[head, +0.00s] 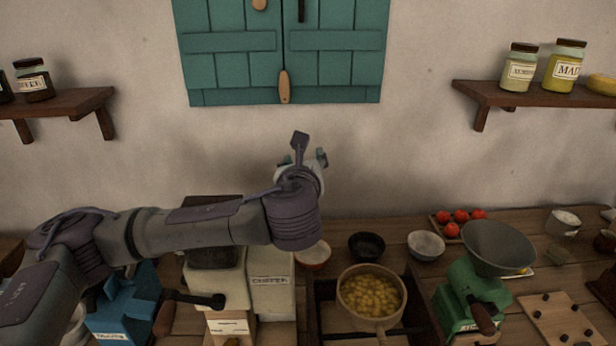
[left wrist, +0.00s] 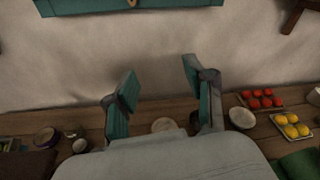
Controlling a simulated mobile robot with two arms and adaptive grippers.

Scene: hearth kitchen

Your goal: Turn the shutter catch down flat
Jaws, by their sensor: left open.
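The teal shutters (head: 225,70) are closed on the back wall. A slim wooden catch (head: 284,87) stands upright at their lower middle, along the seam between the leaves. In the left wrist view only its lower tip (left wrist: 132,3) shows at the top edge, on the shutters' bottom strip (left wrist: 175,5). A round wooden piece (head: 259,4) and a dark upright bar (head: 301,10) are cut off at the top of the head view. My left gripper (head: 311,153) is below the shutters, apart from the catch. Its fingers (left wrist: 160,82) are open and empty. My right gripper is out of view.
Wall shelves with jars stand left (head: 70,102) and right (head: 500,97) of the shutters. Below are a pot of yellow food (head: 370,293), a green scale (head: 470,300), bowls and a tomato tray (head: 440,228). The wall between gripper and shutters is clear.

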